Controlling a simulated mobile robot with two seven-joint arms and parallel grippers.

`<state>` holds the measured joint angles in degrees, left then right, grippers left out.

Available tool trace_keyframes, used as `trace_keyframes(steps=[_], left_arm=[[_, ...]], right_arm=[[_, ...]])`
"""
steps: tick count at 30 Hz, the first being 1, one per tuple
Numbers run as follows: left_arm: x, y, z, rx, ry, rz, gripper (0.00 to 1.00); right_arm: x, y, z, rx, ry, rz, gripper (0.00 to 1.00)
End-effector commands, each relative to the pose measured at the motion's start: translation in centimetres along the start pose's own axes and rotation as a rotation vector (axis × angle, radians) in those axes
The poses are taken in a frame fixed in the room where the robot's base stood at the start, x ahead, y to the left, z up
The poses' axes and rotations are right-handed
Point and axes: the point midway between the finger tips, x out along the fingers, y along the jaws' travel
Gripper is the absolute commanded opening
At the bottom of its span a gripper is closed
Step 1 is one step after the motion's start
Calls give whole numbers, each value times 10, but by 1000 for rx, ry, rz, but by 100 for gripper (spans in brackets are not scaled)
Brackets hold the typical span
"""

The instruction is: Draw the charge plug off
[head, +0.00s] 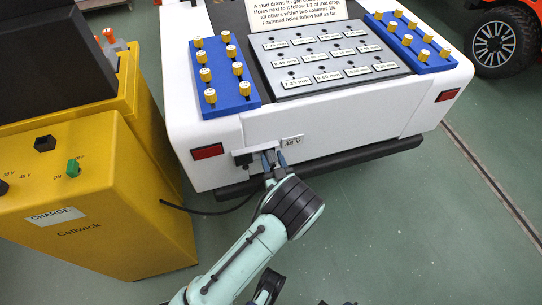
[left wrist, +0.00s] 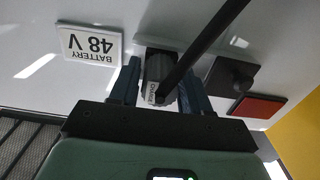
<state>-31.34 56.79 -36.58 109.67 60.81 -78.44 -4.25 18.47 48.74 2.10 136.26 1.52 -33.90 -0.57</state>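The charge plug (left wrist: 157,75) is a dark grey block with a small white label, seated against the cart's white rear face in the left wrist view. Its black cable (left wrist: 205,40) crosses in front of the right finger's side. My left gripper (head: 273,160) is at the plug, with one finger on each side; it also shows in the left wrist view (left wrist: 160,88). I cannot tell whether the fingers press on the plug or stand just clear. In the head view the gripper mostly hides the plug.
A "Battery 48 V" label (head: 293,141) and a dark block (head: 243,158) flank the plug. A black bumper (head: 340,163) runs below. The yellow charger (head: 110,215), with a green switch (head: 73,168), stands left. Its cable (head: 205,211) reaches the cart.

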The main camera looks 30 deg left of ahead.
Motion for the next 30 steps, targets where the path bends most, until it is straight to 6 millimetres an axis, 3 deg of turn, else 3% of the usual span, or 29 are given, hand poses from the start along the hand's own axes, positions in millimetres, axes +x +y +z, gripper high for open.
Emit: trace_keyframes(steps=[1,3,4,20,30], left_arm=[[0,0,0,0,0,0,28],[0,0,0,0,0,0,5],[0,0,0,0,0,0,0],[-6,1,0,0,0,1,0],[-28,1,-1,-1,0,2,0]], right_arm=[[0,0,0,0,0,0,47],[0,0,0,0,0,0,47],[0,0,0,0,0,0,47],[-2,0,0,0,0,0,47],[-8,-2,-1,-1,2,-1,47]])
